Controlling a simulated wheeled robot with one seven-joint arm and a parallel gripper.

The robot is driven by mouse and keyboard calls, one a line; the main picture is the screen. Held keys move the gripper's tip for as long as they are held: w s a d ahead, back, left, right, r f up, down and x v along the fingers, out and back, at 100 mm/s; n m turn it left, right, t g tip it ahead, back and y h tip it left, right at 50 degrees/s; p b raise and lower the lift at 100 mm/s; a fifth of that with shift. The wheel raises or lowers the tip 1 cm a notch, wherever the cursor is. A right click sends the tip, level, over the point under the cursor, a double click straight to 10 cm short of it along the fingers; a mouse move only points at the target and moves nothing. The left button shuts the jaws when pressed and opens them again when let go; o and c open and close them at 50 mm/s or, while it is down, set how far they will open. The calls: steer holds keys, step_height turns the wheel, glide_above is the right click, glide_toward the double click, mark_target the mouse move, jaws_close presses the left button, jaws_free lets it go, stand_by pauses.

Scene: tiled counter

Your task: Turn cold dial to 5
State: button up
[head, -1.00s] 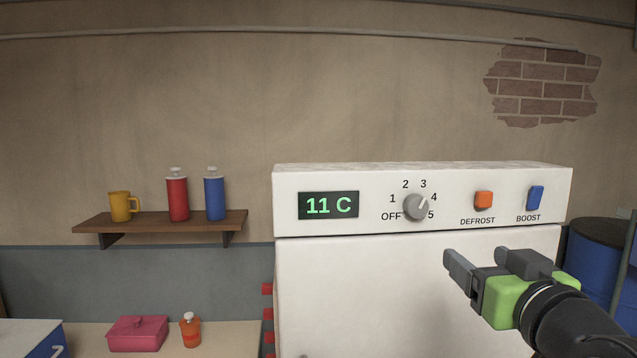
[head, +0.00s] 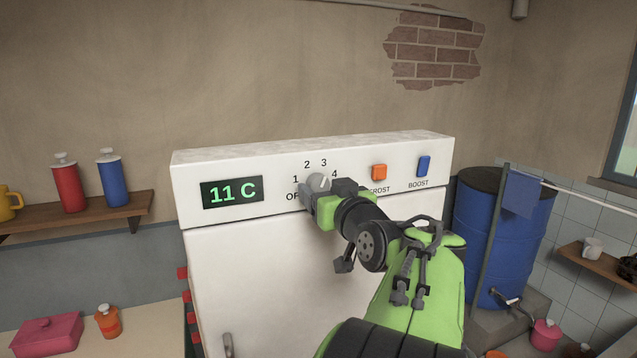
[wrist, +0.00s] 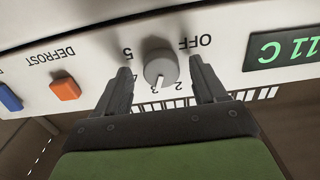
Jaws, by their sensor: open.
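The grey cold dial (head: 319,181) is on the white front panel of the fridge. It also shows in the wrist view (wrist: 161,67), which sees the panel upside down. My gripper (head: 327,190) is open at the dial. In the wrist view its fingers (wrist: 160,72) stand one on each side of the dial, with a visible gap to it on both sides. The 5 label shows beside one finger and OFF beside the other. In the head view the gripper hides the 5 and part of OFF.
Right of the dial are the orange DEFROST button (head: 379,172) and blue BOOST button (head: 424,166). The display (head: 232,192) at left reads 11 C. A blue barrel (head: 490,240) stands right of the fridge. A shelf (head: 100,213) with bottles is at left.

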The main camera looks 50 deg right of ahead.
steer(key=shift+w, duration=0.25)
steer(key=c, duration=1)
steer(key=shift+c, duration=0.2)
steer(key=shift+m, duration=0.3)
steer(key=m, duration=0.4)
steer(key=shift+m, duration=0.3)
steer(key=m, duration=0.4)
steer(key=m+p, duration=0.1)
steer(key=m, duration=0.4)
steer(key=shift+r, duration=0.1)
steer(key=m+p, duration=0.1)
steer(key=m, duration=0.3)
steer(key=shift+m, duration=0.4)
